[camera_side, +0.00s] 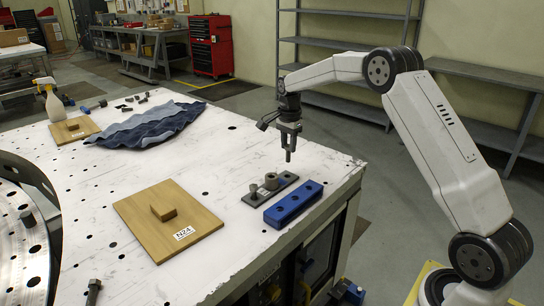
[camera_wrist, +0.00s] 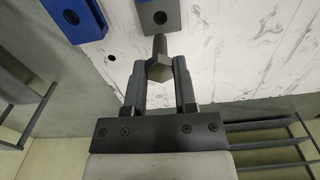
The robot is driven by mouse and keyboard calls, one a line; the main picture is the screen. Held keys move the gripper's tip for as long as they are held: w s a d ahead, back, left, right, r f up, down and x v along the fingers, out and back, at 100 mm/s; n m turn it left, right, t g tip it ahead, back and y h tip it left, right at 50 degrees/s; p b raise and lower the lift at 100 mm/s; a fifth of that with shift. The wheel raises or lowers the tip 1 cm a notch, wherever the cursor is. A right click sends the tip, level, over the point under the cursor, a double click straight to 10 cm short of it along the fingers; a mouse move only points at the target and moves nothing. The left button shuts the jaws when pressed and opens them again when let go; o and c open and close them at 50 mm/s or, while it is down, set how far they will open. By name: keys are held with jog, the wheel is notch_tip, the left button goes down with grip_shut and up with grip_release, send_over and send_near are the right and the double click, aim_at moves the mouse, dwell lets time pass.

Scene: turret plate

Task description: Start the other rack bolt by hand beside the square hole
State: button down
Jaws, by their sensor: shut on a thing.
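My gripper (camera_side: 289,131) is above the table near its right edge, shut on a dark bolt (camera_wrist: 159,67). In the wrist view the hex head sits between the fingertips and the shank points away from the gripper. In the side view the bolt is small and hard to tell from the fingers. The flat grey rack (camera_side: 287,181) lies below, with a round grey piece (camera_side: 271,180) and a smaller knob (camera_side: 253,188) standing on it. The turret plate (camera_side: 14,250), a large metal disc with holes, is at the left edge. I cannot make out a square hole.
A blue block (camera_side: 293,203) with several holes lies beside the grey rack. A blue cloth (camera_side: 148,124) lies farther back. Another dark bolt (camera_side: 93,291) lies at the front left.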

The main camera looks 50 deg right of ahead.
aim_at(288, 161)
jog(key=shift+f, duration=2.15)
jog(key=n, duration=1.2)
jog(key=shift+n, duration=0.4)
jog(key=n, duration=0.4)
jog(key=shift+n, duration=2.5)
jog(key=shift+f, duration=0.9)
dwell(0.4)
